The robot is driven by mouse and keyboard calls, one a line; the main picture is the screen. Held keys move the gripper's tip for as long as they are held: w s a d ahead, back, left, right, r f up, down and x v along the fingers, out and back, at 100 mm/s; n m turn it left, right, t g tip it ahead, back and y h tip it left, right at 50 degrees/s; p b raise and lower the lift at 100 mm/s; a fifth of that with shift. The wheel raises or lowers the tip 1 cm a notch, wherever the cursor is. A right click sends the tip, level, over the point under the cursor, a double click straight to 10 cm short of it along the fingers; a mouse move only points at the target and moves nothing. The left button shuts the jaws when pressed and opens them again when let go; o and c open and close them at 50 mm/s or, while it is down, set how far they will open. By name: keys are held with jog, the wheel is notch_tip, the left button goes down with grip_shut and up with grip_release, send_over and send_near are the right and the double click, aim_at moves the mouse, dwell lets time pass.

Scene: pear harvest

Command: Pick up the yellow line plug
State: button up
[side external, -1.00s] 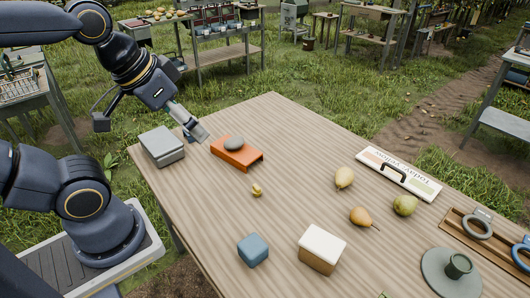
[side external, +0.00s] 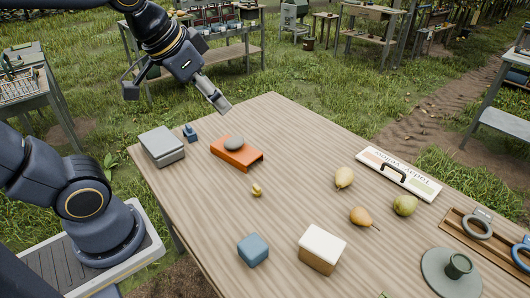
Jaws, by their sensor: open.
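The yellow line plug (side external: 257,190) is a small yellow piece lying on the wooden table (side external: 290,215), in front of the orange stand. My gripper (side external: 222,108) is in the air above the far left edge of the table, up and to the left of the plug and well apart from it. It is open, and I see nothing held in it. Its fingers are small and seen from the side here.
An orange stand (side external: 228,156) with a grey stone (side external: 234,143) lies between my gripper and the plug. A grey box (side external: 162,146) and a small blue piece (side external: 190,133) are at left.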

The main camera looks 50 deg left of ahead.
jog(key=w+a+f+g, duration=0.25)
jog(key=w+f, duration=0.25)
jog(key=w, duration=0.6)
jog(key=g, duration=0.4)
send_over(256, 186)
notch_tip(256, 186, down, 17)
jog(key=f, duration=1.1)
jog(key=shift+a, duration=0.25)
jog(key=f, duration=0.6)
jog(key=shift+d, duration=0.35)
jog(key=shift+r, duration=0.1)
jog(key=c, duration=0.9)
